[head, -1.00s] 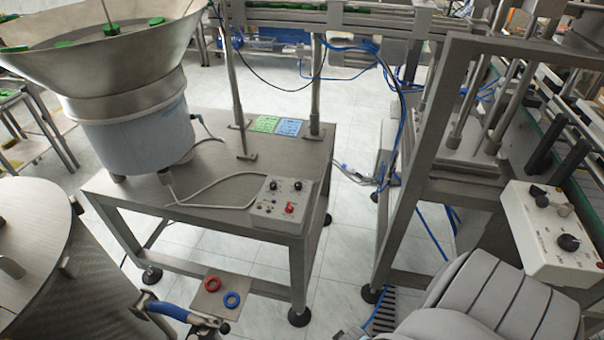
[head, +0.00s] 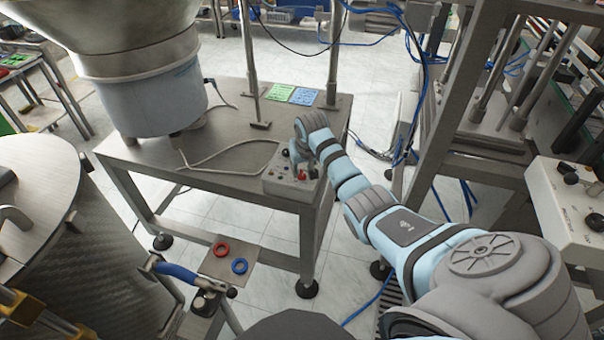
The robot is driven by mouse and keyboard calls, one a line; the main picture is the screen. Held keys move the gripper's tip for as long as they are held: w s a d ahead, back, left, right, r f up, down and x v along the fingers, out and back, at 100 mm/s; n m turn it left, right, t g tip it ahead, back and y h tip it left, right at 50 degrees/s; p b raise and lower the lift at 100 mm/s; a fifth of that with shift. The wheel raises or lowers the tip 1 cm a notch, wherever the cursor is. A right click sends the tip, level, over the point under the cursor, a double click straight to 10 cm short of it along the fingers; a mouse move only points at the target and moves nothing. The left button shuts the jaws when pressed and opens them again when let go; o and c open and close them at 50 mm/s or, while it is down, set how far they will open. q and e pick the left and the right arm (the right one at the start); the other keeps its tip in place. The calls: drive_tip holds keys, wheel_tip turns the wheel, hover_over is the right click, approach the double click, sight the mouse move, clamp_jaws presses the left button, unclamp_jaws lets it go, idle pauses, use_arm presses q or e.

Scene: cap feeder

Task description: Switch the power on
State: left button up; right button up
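A small light grey control box (head: 280,187) sits on the front right corner of the metal table. A red knob (head: 302,175) and a black knob (head: 314,173) show on its top. My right arm reaches in from the lower right, and my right gripper (head: 292,158) is at the back left part of the box's panel, low over it. The wrist hides part of the panel and most of the fingers. I cannot tell whether the gripper is open or touches a control. My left gripper is not in view.
A large feeder bowl (head: 150,95) stands on the table (head: 225,165) at left. Green and blue cards (head: 304,97) lie behind the box. A second control box (head: 560,210) is at right. Red (head: 221,249) and blue (head: 239,266) rings lie on a small plate below the table.

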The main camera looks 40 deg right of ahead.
drive_tip(key=shift+b+x, duration=0.3)
drive_tip(key=shift+x, duration=0.85)
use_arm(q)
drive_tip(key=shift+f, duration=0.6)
use_arm(e)
clamp_jaws()
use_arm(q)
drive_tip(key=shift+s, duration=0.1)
